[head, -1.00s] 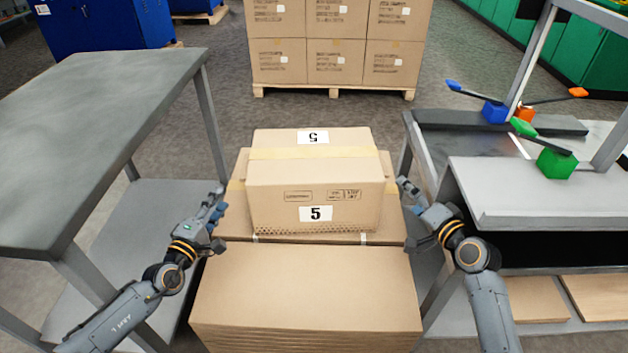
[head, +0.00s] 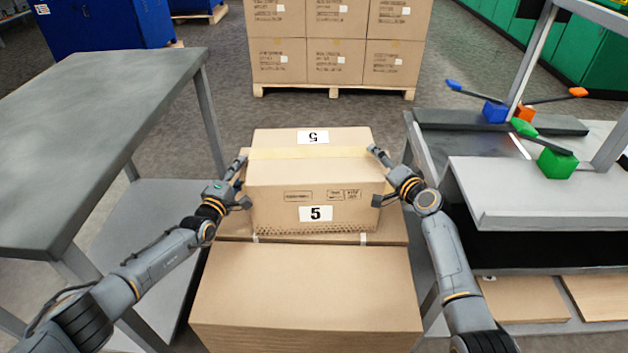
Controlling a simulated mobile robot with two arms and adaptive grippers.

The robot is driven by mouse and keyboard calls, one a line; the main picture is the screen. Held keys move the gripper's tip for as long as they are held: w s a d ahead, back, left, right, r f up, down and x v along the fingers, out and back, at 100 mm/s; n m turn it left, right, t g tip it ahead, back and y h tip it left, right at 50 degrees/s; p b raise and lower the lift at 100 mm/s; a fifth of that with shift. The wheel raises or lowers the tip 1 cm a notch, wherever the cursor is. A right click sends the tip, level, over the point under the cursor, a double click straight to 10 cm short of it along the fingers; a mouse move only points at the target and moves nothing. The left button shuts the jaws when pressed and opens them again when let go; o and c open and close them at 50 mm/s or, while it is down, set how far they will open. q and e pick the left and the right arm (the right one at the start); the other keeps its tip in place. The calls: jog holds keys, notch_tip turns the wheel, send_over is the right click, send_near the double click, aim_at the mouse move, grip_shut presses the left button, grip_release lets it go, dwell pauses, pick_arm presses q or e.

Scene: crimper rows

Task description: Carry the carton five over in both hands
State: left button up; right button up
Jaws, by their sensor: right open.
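The carton labelled 5 (head: 290,212) is a brown taped box in the middle of the head view. It sits level on a larger brown carton or stack. My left gripper (head: 243,185) is at the carton's left side, close to or touching it; its finger opening is hard to make out. My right gripper (head: 377,175) is open at the carton's right side, with one finger near the top right edge and the other lower near the front corner. Whether either gripper presses on the cardboard cannot be told.
A grey table (head: 100,125) is at the left. A bench (head: 540,200) with green, blue and orange crimpers is at the right. A pallet of cartons (head: 335,60) stands behind, with floor between.

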pick_arm(q)
grip_shut()
pick_arm(e)
jog(key=c, duration=1.9)
pick_arm(q)
jog(key=shift+w+r, duration=0.15)
jog(key=shift+r, duration=0.2)
pick_arm(e)
jog(key=shift+w+r, duration=0.15)
jog(key=shift+r, duration=0.15)
jog(key=shift+c, duration=0.2)
